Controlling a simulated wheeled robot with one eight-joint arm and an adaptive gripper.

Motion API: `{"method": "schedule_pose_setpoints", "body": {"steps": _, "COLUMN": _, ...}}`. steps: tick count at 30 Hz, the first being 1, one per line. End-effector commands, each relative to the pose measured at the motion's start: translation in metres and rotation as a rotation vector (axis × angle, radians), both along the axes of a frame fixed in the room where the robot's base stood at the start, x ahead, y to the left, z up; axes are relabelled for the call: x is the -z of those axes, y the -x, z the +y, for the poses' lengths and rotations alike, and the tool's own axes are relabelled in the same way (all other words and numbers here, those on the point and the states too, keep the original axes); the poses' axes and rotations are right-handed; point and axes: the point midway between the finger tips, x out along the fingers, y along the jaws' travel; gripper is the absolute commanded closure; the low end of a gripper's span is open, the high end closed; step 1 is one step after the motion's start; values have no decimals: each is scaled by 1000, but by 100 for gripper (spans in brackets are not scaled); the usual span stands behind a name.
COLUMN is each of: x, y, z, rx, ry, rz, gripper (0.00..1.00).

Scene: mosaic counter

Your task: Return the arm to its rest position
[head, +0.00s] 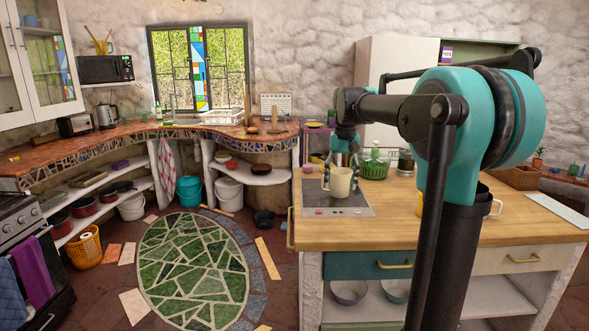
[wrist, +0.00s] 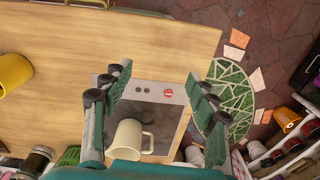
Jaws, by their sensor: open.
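My arm reaches over the wooden counter from the right in the head view. My gripper (head: 342,165) hangs above the hob, just above and behind a cream mug (head: 340,182). In the wrist view my gripper (wrist: 158,76) has its two teal fingers wide apart with nothing held between them. The cream mug (wrist: 128,138) shows low in that view, its handle to the right. It appears to stand upright on the dark hob (head: 352,206). I cannot tell whether a finger touches it.
A yellow mug (wrist: 12,72) is on the counter (head: 380,235), mostly behind my arm in the head view. A green basket (head: 375,170) and a dark-lidded jar (head: 406,160) stand behind the hob. The counter's front has free room.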

Motion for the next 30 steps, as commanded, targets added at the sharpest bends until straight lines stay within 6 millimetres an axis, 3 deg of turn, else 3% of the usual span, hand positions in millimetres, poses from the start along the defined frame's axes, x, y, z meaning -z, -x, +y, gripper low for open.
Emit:
{"method": "schedule_pose_setpoints", "body": {"steps": 8, "x": 33, "y": 22, "z": -8, "rx": -6, "ry": 0, "rz": -41, "gripper": 41}}
{"method": "schedule_pose_setpoints", "body": {"steps": 16, "x": 90, "y": 67, "z": -19, "rx": -18, "ry": 3, "rz": -114, "gripper": 41}}
{"method": "schedule_pose_setpoints", "body": {"steps": 20, "x": 136, "y": 108, "z": -27, "rx": -27, "ry": 7, "rz": -168, "gripper": 41}}
{"method": "schedule_pose_setpoints", "body": {"steps": 24, "x": 197, "y": 172, "z": -37, "rx": -40, "ry": 16, "rz": -245, "gripper": 41}}
{"method": "schedule_pose_setpoints", "body": {"steps": 30, "x": 254, "y": 240, "z": -44, "rx": -53, "ry": 30, "rz": -321, "gripper": 41}}
